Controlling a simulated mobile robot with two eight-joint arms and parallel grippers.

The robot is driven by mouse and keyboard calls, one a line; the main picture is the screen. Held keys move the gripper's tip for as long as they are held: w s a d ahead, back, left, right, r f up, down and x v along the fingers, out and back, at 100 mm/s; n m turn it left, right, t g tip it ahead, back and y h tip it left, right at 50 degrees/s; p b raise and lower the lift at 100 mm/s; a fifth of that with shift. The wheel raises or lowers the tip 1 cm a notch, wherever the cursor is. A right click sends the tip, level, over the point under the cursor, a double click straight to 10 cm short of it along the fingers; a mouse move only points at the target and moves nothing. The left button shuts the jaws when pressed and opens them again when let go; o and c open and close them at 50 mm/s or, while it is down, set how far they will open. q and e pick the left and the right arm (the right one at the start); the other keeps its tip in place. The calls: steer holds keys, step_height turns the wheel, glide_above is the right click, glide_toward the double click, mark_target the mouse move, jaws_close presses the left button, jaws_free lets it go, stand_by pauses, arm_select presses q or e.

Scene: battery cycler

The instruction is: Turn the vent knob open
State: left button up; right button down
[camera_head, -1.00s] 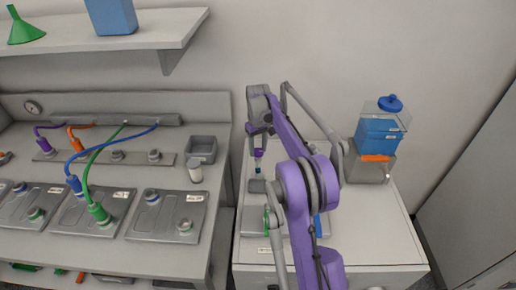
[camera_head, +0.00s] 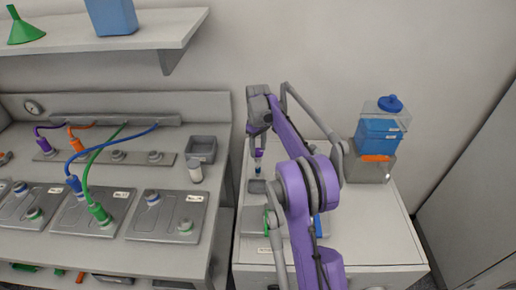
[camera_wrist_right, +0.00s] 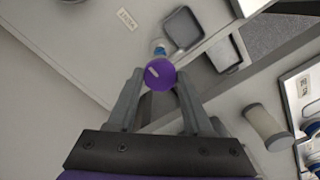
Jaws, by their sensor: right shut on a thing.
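The vent knob is a round purple cap with a white mark, seen in the right wrist view (camera_wrist_right: 160,75) between my fingertips. The mark lies at a slant. A blue and white neck shows just beyond the knob. My right gripper (camera_wrist_right: 159,84) is shut on the knob, one finger on each side. In the head view the right gripper (camera_head: 259,150) points down over the cabinet top, with the purple knob partly hidden between its fingers. My left gripper is not in view.
The white cabinet top (camera_head: 375,235) is clear at its front right. A blue container (camera_head: 378,133) stands at the back right. A bench (camera_head: 150,262) with battery plates and coloured cables is at the left. A small grey tray (camera_wrist_right: 182,28) lies near the knob.

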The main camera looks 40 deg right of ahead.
mark_target(258, 151)
steer(key=shift+c, duration=1.5)
jaws_free()
steer(key=shift+r, duration=0.15)
step_height(258, 151, up, 11)
steer(key=shift+f+p, duration=0.2)
steer(key=shift+p, duration=0.25)
